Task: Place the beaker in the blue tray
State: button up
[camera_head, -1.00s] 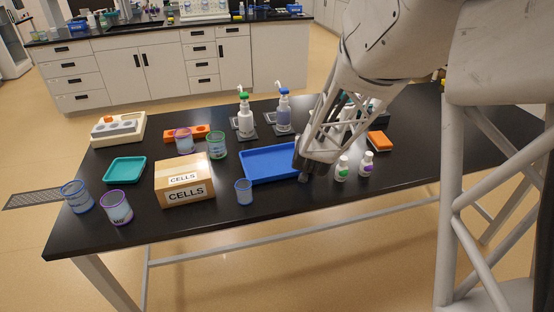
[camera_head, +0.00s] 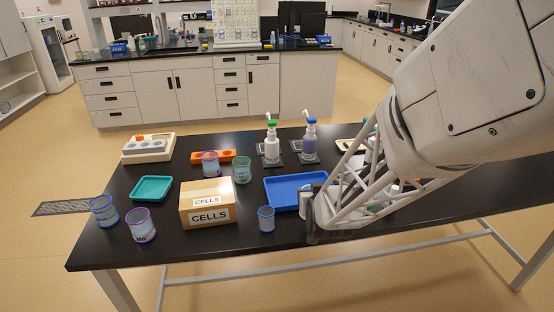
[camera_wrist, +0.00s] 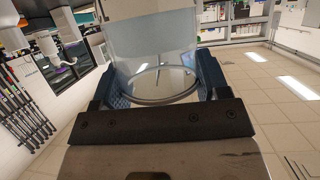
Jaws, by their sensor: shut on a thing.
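The blue tray (camera_head: 292,189) lies on the black bench, and its bare floor shows in the head view. My gripper (camera_head: 309,208) is at the tray's front right corner, with the arm reaching in low from the right. In the wrist view my gripper (camera_wrist: 155,92) is shut on a clear glass beaker (camera_wrist: 153,45), one dark blue finger on each side. In the head view the beaker shows only as a pale patch (camera_head: 305,199) beside the fingers. I cannot tell how far it is above the bench or tray.
A small blue-rimmed cup (camera_head: 266,219) stands left of my gripper, near the front edge. A CELLS box (camera_head: 207,205) is further left, with a teal tray (camera_head: 152,188) beyond. Two pump bottles, one white (camera_head: 272,147), stand behind the blue tray. My arm hides the bench's right part.

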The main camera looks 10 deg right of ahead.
aim_at(309, 186)
jog(key=shift+w, duration=0.15)
jog(key=w+f, duration=0.1)
jog(key=w, duration=1.4)
jog(key=shift+w+d+f, duration=0.25)
jog(key=shift+w+d, duration=0.15)
jog(key=shift+d, duration=0.05)
jog(key=shift+f, duration=1.8)
jog(key=shift+f, duration=0.1)
jog(key=o, duration=1.3)
jog(key=shift+s+r, duration=0.1)
jog(key=shift+r, duration=0.1)
jog(key=shift+s+r, duration=0.15)
jog(key=shift+s, duration=0.2)
jog(key=shift+v, duration=5.5)
